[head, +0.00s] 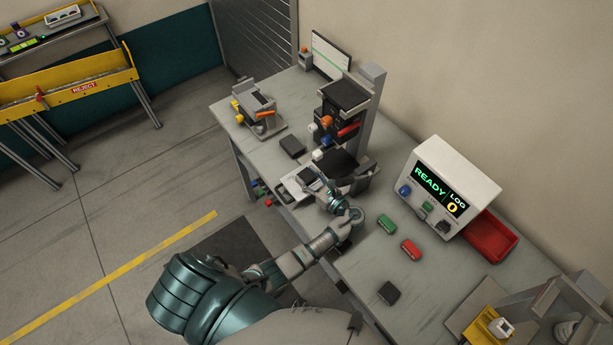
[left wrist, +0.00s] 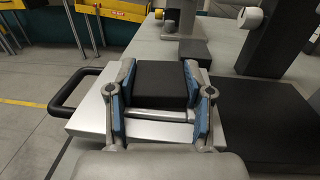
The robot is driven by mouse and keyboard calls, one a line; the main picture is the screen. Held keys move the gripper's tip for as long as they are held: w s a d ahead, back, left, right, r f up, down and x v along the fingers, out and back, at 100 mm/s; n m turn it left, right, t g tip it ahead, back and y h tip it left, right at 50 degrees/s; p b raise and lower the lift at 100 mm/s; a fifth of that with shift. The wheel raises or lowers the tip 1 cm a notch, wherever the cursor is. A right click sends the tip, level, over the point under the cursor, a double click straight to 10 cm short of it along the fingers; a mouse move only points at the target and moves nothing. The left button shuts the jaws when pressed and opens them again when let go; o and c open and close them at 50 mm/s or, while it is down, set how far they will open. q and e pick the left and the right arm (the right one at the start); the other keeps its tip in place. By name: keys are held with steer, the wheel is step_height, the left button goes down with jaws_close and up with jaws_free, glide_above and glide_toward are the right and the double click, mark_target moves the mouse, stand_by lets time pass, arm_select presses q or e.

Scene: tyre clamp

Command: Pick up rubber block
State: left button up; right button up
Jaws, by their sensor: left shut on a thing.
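A black rubber block (left wrist: 160,84) sits between the two blue-padded fingers of my left gripper (left wrist: 160,100) in the left wrist view. The pads touch its left and right sides, so the gripper is shut on it. The block is over a light metal plate (left wrist: 90,115) with a black handle (left wrist: 70,95); I cannot tell whether it rests on the plate. In the head view my left gripper (head: 322,184) reaches over the bench beside the press, and the block (head: 307,174) shows small by its fingers. My right gripper is not in view.
The press (head: 343,115) stands behind the gripper. Another dark block (head: 292,145) lies nearby, and one (head: 389,292) lies nearer the front. A green piece (head: 386,224), a red piece (head: 411,250), a READY console (head: 440,185) and a red bin (head: 490,238) are to the right.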

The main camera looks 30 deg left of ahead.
mark_target(306, 178)
arm_select(q)
steer(key=shift+r, duration=0.15)
steer(key=shift+r, duration=0.3)
steer(key=r, duration=0.2)
steer(key=shift+s+a+r, duration=0.1)
steer(key=shift+s+r, duration=0.2)
steer(key=shift+r, duration=0.05)
steer(key=s+a, duration=0.3)
steer(key=s, duration=0.5)
steer(key=s+a, duration=0.3)
steer(key=s, duration=0.5)
steer(key=shift+a, duration=0.35)
